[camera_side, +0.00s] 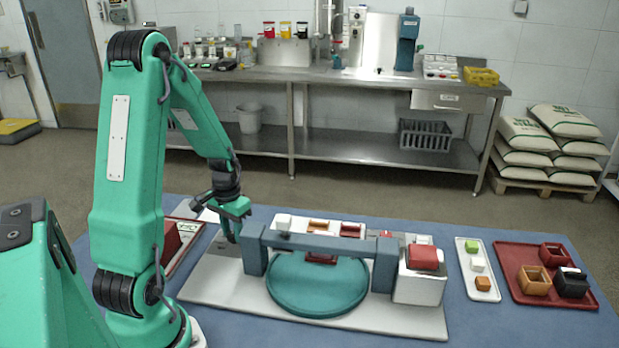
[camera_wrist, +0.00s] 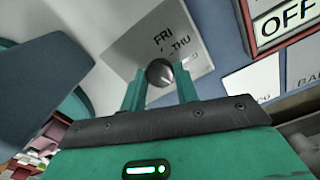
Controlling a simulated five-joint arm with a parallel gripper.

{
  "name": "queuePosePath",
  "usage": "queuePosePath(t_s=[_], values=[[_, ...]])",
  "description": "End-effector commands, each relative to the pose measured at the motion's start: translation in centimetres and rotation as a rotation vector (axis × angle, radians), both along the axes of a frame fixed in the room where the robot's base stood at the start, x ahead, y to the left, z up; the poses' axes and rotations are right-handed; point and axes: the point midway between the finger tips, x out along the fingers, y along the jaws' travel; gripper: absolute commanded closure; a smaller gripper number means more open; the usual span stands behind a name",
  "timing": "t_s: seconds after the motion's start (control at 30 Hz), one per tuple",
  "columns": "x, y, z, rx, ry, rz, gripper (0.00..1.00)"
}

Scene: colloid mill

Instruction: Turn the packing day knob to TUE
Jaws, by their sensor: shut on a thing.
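The packing day knob (camera_wrist: 160,72) is a small dark grey round knob on a light grey plate (camera_wrist: 132,42) in the wrist view. The labels FRI and THU read clearly on the plate; fainter lettering sits to their right. I cannot tell which label the knob points to. My gripper (camera_wrist: 160,78) is shut on the knob, one finger on each side. In the side view my gripper (camera_side: 232,230) is low at the left end of the grey-blue bridge frame, and the knob is hidden there.
A blue-grey bridge (camera_side: 318,244) spans a round teal turntable (camera_side: 318,287) right of my gripper. A red-framed OFF sign (camera_wrist: 290,20) is at upper right in the wrist view. Further right are a white tray (camera_side: 487,296) and a red tray (camera_side: 515,262) with small boxes.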

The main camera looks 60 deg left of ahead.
Motion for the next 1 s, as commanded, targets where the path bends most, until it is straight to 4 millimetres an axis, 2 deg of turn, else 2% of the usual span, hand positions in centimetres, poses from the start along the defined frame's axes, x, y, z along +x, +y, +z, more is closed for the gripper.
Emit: queuePosePath(t_s=[0.3, 0.83, 0.87, 0.93, 1.0], values=[[0.0, -0.01, 0.09, 0.0, 0.0, 0.168, 0.92], [0.0, -0.01, 0.12, 0.0, 0.0, 0.203, 0.92], [0.0, -0.01, 0.12, 0.0, 0.0, 0.203, 0.64], [0.0, -0.01, 0.1, 0.0, 0.0, 0.203, 0.5], [0.0, -0.01, 0.08, 0.0, 0.0, 0.203, 0.48]])
